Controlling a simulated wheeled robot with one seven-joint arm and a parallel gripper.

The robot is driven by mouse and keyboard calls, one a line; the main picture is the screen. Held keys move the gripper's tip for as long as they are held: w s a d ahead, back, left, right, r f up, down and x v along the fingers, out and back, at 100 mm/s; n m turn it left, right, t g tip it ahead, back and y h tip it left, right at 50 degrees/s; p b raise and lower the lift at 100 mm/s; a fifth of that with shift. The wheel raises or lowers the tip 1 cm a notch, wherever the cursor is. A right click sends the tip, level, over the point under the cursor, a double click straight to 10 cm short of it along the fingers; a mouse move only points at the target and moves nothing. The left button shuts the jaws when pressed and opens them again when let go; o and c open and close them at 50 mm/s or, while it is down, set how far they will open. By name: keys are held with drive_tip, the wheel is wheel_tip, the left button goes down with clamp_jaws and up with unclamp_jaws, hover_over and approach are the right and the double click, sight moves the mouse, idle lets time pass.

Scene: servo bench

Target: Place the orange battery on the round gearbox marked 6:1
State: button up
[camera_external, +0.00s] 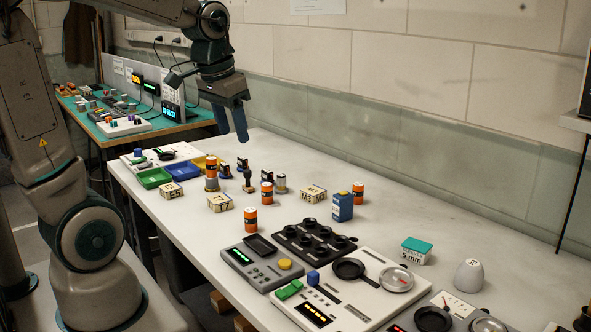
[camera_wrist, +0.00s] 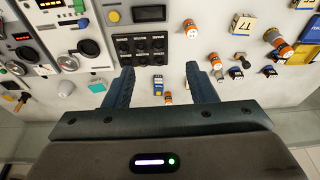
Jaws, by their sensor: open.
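Several orange batteries with dark and white bands are on the white bench. In the external view one battery (camera_external: 250,220) stands near the front edge, one (camera_external: 267,194) near the middle, and one (camera_external: 358,193) behind a blue box. Another battery (camera_external: 211,166) stands on a grey round cylinder (camera_external: 211,184). Other grey cylinders (camera_external: 280,184) stand nearby. I cannot read a 6:1 mark on any of them. My gripper (camera_external: 232,124) is open and empty, above the far half of the bench. In the wrist view its fingers (camera_wrist: 159,68) are apart, with batteries (camera_wrist: 190,27) (camera_wrist: 217,66) below.
Tan marked boxes (camera_external: 220,202) and a blue box (camera_external: 341,207) stand among the batteries. Control panels (camera_external: 262,264) and a black socket block (camera_external: 313,242) fill the near end. Green, blue and yellow bins (camera_external: 154,177) lie at the far left. Bare bench lies along the wall.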

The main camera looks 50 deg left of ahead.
drive_tip(key=s+d+f, duration=0.3)
drive_tip(key=s+d, duration=0.2)
drive_tip(key=s, duration=0.4)
drive_tip(key=shift+d+f+m+t, duration=0.3)
drive_tip(key=shift+d+t, duration=0.05)
drive_tip(key=shift+t, duration=0.05)
